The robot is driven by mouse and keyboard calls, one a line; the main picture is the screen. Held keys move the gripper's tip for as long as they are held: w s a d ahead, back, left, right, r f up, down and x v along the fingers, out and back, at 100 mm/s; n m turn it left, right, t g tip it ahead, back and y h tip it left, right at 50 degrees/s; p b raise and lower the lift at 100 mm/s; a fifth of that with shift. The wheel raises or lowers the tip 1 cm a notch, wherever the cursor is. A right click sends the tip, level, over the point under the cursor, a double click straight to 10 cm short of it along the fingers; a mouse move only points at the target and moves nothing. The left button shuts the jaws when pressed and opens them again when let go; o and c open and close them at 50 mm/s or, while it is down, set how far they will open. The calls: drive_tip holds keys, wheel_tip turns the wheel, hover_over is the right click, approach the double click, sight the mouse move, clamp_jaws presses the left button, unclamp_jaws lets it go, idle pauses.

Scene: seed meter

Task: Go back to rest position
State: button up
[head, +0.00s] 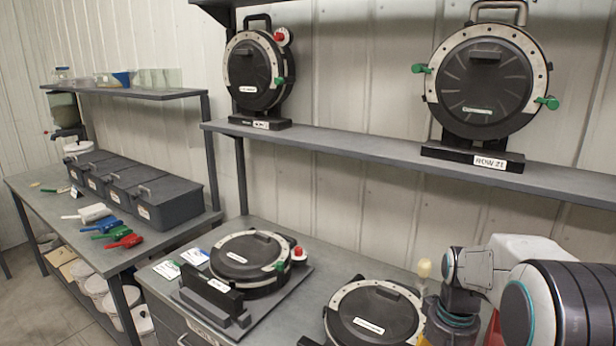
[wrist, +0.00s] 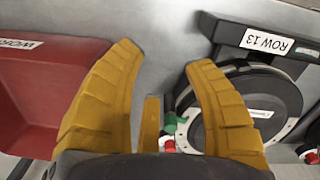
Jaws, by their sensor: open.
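Below the fingers, to the right, is a round black seed meter (wrist: 258,105) with a green and a red knob, beside a "ROW 13" label. My arm shows at the lower right of the head view, partly covering a seed meter (head: 372,318) on the bench.
Another seed meter (head: 250,262) lies on a stand on the bench. Two upright meters (head: 258,75) (head: 487,85) stand on the grey shelf (head: 370,150). A red bin (wrist: 50,95) is left of my gripper. A side table (head: 40,190) holds lidded boxes (head: 160,200) and coloured scoops (head: 125,240).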

drive_tip(key=s+a+r+n+t, duration=0.1)
drive_tip(key=s+a+r+t, duration=0.1)
drive_tip(key=s, duration=0.7)
drive_tip(key=s+a+r+t, duration=0.2)
drive_tip(key=s+a+r, duration=0.3)
drive_tip(key=s, duration=0.4)
drive_tip(key=shift+r+n+t, duration=0.3)
drive_tip(key=shift+r+n, duration=0.1)
drive_tip(key=shift+r, duration=0.1)
drive_tip(key=shift+a, duration=0.1)
